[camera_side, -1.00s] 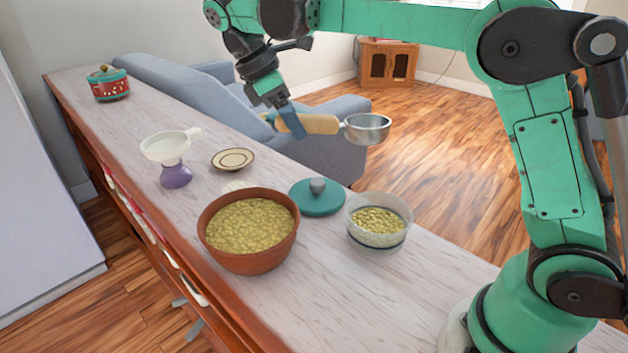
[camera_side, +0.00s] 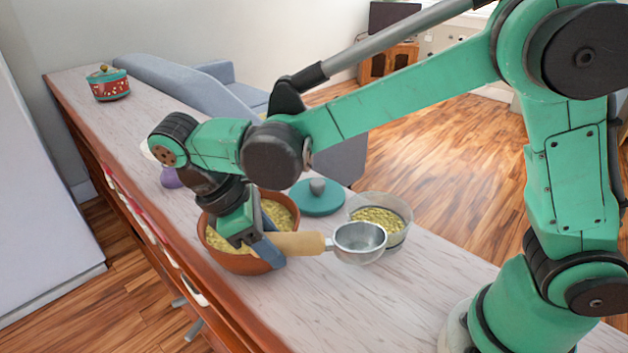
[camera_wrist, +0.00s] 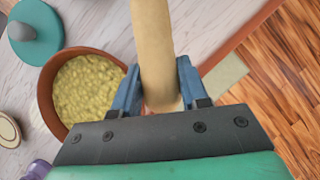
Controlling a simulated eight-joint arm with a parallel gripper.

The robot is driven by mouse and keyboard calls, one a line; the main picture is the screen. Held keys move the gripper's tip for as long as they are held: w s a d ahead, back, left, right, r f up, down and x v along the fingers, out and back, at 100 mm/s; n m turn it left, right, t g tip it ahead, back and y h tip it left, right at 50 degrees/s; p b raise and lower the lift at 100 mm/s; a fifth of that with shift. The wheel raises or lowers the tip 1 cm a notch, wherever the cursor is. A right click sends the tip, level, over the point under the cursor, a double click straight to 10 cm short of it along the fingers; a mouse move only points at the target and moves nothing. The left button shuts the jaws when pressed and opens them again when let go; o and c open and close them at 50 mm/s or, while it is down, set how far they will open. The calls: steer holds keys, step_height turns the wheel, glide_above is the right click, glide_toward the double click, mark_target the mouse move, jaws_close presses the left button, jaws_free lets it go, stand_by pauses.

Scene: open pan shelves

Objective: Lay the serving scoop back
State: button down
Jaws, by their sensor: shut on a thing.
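The serving scoop has a pale wooden handle and a round metal cup; in the side view its cup (camera_side: 360,241) points right. My gripper (camera_side: 270,247) is shut on the scoop's handle and holds it in front of the brown bowl. In the wrist view the handle (camera_wrist: 154,50) runs up between the blue fingertips of my gripper (camera_wrist: 157,90). The cup lies outside the wrist view. In the side view the scoop appears to be above the counter; its exact height is hard to tell.
A brown bowl (camera_side: 241,264) of yellowish-green grains stands behind my gripper. A clear container (camera_side: 392,210) with similar grains and a teal lid (camera_side: 316,200) are further back. A red pot (camera_side: 108,84) stands far left. The counter's front right (camera_side: 350,300) is clear.

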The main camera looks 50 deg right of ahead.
steer(key=shift+s+a+f, duration=0.2)
steer(key=shift+s, duration=0.1)
steer(key=shift+f, duration=4)
steer(key=shift+c, duration=1.8)
jaws_free()
steer(key=shift+r, duration=0.1)
